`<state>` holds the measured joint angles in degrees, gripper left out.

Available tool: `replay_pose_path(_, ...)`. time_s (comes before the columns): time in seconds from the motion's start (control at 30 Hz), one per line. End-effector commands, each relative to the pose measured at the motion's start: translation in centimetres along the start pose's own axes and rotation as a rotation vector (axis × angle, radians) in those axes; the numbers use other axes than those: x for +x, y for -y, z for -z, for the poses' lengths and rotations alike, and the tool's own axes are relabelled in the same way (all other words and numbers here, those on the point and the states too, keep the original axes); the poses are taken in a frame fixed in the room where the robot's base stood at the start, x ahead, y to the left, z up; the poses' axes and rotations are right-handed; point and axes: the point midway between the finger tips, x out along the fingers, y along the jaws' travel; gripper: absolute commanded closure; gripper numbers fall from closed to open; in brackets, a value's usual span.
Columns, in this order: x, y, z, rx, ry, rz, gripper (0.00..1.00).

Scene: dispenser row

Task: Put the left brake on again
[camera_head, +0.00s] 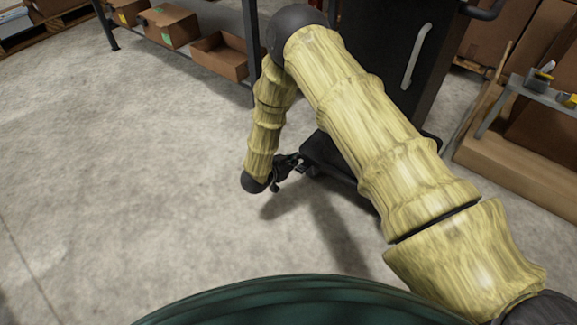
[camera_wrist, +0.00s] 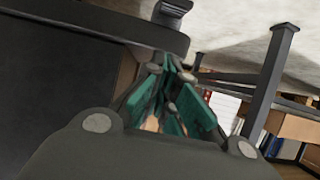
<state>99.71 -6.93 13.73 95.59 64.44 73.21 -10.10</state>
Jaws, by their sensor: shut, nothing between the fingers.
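A dark trolley (camera_head: 388,85) stands upright with a low dark base plate (camera_head: 335,158). My gripper (camera_head: 298,164) is low, beside the left corner of that base plate. In the wrist view the green fingers of my gripper (camera_wrist: 177,66) are shut with nothing between them. The dark edge of the base (camera_wrist: 110,24) crosses the upper left there. A short dark pedal-like piece (camera_wrist: 172,8) sticks out past this edge, just beyond the fingertips. It may be the left brake; its position, up or down, I cannot tell. Contact with the fingers is not clear.
A shelf rack with a dark post (camera_head: 250,45) holds open cardboard boxes (camera_head: 220,55) at the back. Its post also shows in the wrist view (camera_wrist: 268,80). A wooden pallet-like platform (camera_head: 520,160) lies at the right. The concrete floor (camera_head: 120,170) at left is clear.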

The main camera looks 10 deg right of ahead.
Motion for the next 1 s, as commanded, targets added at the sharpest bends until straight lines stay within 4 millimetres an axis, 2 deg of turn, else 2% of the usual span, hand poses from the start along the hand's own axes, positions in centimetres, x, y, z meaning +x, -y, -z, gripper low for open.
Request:
replay_pose_path(0.1,2.2,-0.1,-0.3,0.001,-0.001,-0.002,1.00)
replay_pose_path(0.27,4.8,-0.1,-0.3,0.001,-0.001,-0.001,1.00)
replay_pose_path(0.3,5.2,-0.1,-0.8,-0.001,0.000,0.000,1.00)
replay_pose_path(0.4,5.3,-0.1,-2.2,-0.002,0.001,0.000,1.00)
replay_pose_path(0.6,5.7,0.0,-3.6,0.000,-0.001,0.000,1.00)
replay_pose_path(1.0,5.7,0.0,-3.9,0.000,0.000,0.000,1.00)
